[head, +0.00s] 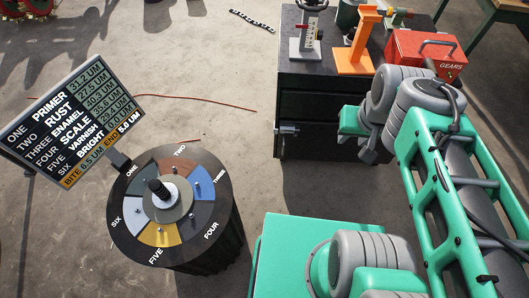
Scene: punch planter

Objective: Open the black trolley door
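The black trolley (325,78) stands at the upper middle of the head view, with items on its dark top. Its front has an upper panel (306,103) and a lower door panel (318,138), which looks shut. A small silver handle or latch (287,130) sticks out at the left edge of the lower panel. My green and grey arm reaches in from the right. My gripper (371,153) appears as a dark shape by the front's right side, apart from the handle. Its fingers are too small and dark to read.
A round planter-like drum (200,248) with numbered coloured sectors and a sign board (75,120) stands at left. A red gears box (425,52) and orange stand (357,45) sit on the trolley. Floor between drum and trolley is clear except a thin reddish cable (200,101).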

